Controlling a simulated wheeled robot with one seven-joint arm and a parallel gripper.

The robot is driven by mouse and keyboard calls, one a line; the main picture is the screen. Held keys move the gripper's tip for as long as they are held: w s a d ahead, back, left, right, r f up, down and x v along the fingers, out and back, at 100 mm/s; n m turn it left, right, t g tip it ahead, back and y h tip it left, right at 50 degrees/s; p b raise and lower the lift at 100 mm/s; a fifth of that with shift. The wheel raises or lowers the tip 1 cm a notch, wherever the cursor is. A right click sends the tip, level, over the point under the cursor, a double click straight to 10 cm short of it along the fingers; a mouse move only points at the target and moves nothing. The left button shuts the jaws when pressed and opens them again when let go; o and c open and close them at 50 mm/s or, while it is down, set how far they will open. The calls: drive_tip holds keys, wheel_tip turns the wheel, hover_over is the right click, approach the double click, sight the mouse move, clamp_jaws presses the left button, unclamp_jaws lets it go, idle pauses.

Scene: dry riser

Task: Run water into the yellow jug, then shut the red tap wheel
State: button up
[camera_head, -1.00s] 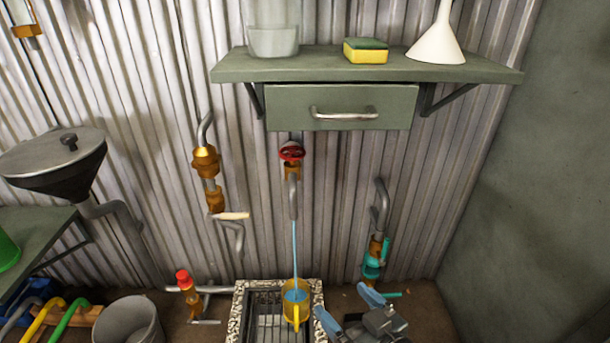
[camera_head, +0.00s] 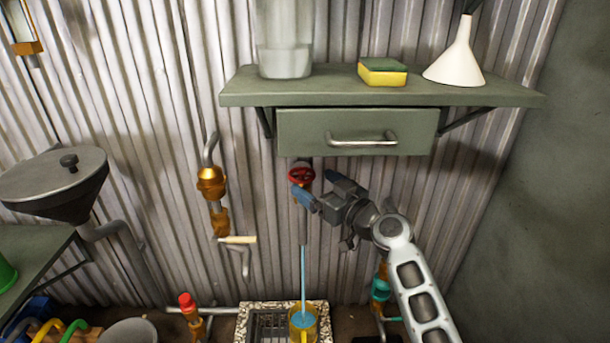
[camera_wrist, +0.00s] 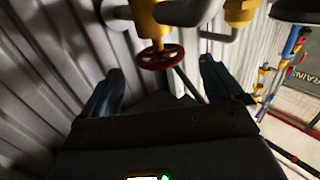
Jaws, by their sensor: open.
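The red tap wheel (camera_head: 297,174) is on the wall tap below the shelf drawer. It also shows in the wrist view (camera_wrist: 160,58), ahead of the gap between my fingers. My gripper (camera_head: 319,190) is open and empty, its blue fingers close to the wheel's lower right. I cannot tell whether they touch it. In the wrist view, my gripper (camera_wrist: 160,80) has one finger on each side. A stream of water (camera_head: 303,280) falls from the spout into the yellow jug (camera_head: 304,332), which stands on the floor drain with water in it. The jug's base is cut off.
A green shelf (camera_head: 390,95) with a drawer (camera_head: 360,142) overhangs close above my gripper. Other pipes with an orange valve (camera_head: 211,182), a red-capped valve (camera_head: 187,303) and a teal valve (camera_head: 380,288) flank the tap. A grey bucket (camera_head: 130,332) stands lower left.

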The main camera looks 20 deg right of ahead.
sight(310, 180)
drive_tip(key=shift+x, duration=2.75)
drive_tip(key=shift+c, duration=0.2)
drive_tip(key=c, duration=1)
drive_tip(key=shift+r+h+p, duration=0.15)
drive_tip(key=shift+h+p, duration=0.15)
drive_tip(key=shift+p, duration=0.15)
